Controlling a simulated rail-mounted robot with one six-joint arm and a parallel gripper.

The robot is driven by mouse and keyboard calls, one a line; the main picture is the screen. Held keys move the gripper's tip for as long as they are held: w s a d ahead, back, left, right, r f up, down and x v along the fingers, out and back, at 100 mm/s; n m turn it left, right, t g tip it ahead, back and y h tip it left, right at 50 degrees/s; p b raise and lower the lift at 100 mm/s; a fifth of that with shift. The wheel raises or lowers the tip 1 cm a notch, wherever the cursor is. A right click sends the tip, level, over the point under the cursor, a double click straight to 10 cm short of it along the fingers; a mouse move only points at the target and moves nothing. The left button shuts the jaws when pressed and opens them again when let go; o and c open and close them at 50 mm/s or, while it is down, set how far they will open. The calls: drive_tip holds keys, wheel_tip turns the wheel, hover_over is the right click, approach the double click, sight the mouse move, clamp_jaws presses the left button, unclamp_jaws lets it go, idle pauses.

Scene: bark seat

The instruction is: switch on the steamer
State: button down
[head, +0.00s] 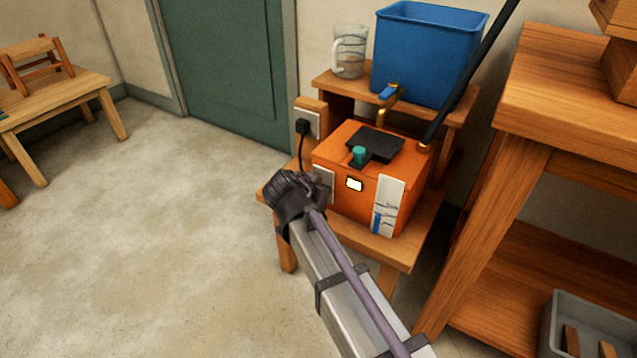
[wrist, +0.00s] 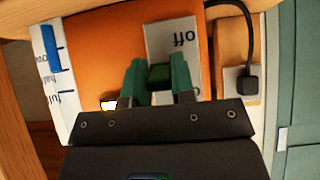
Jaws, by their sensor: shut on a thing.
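The steamer (head: 345,205) is an orange box on a low wooden stand. It has a black lid plate (head: 375,145) and a teal knob (head: 358,154) on top. A bright pale window (head: 354,184) shows on its front. My gripper (head: 312,188) is at the steamer's left side, over a grey switch plate (head: 326,183). There my gripper's green fingers (wrist: 160,75) are shut on a small dark switch knob (wrist: 159,77). The lower part of the plate is hidden behind the gripper.
A white level gauge with a blue bar (head: 387,206) is on the steamer's front. Behind stand a blue tub (head: 425,55) and a glass jug (head: 349,52).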

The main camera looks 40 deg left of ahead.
drive_tip(key=shift+w+r+g+p, duration=0.1)
drive_tip(key=shift+r+g+p, duration=0.15)
drive_tip(key=shift+g+p, duration=0.4)
drive_tip(key=shift+w+r+g+p, duration=0.1)
drive_tip(key=shift+r+g+p, duration=0.15)
drive_tip(key=shift+g+p, duration=0.4)
drive_tip(key=c, duration=1)
unclamp_jaws()
drive_tip(key=shift+o, duration=0.2)
drive_tip(key=p+v, duration=0.9)
drive_tip(key=v, duration=0.1)
drive_tip(key=shift+r, duration=0.4)
